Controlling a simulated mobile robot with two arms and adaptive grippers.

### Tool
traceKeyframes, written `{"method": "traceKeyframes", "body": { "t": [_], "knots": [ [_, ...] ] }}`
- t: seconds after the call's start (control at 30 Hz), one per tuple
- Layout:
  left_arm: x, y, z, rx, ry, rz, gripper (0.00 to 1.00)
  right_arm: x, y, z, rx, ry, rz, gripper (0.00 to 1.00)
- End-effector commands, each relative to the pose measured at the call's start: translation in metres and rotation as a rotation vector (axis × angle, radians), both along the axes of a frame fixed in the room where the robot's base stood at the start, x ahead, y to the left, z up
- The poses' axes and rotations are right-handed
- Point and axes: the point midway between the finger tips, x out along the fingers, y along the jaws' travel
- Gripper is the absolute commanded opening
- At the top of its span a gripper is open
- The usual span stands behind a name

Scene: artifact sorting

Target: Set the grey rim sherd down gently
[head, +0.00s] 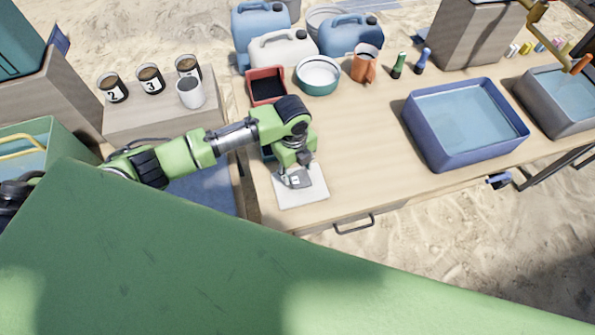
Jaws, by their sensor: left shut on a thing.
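My left gripper (297,174) points down over a white square pad (306,198) near the front edge of the wooden table. It is shut on the grey rim sherd (298,181), a small flat grey piece with a pale mark on it. The sherd is over the pad; from this view I cannot tell whether it touches it. The gripper and wrist hide part of the sherd and of the pad's back edge. My right gripper is not in view.
Behind my wrist stand a red tray (267,86), a teal bowl (318,75) and an orange jug (365,63). A blue water basin (463,155) stands to the right. Bare tabletop (365,140) lies between pad and basin. Numbered cups (151,79) stand at left.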

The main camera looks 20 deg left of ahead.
Motion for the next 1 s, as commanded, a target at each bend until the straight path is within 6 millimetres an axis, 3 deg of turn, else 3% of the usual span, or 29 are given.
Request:
{"method": "traceKeyframes", "body": {
  "t": [0.13,0.53,0.57,0.6,1.0],
  "knots": [
    [-0.001,-0.003,-0.018,-0.003,0.001,-0.003,0.24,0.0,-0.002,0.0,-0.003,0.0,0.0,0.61],
    [-0.001,-0.002,-0.024,-0.002,0.0,-0.003,0.24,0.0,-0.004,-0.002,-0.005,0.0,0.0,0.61],
    [-0.001,-0.002,-0.023,-0.002,0.0,-0.003,0.53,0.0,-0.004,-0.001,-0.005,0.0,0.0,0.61],
    [-0.001,-0.002,-0.023,-0.002,0.0,-0.003,0.62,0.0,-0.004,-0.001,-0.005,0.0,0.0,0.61],
    [-0.001,-0.003,-0.018,-0.003,-0.001,-0.004,0.62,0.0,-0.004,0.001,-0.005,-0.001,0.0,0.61]
  ]
}}
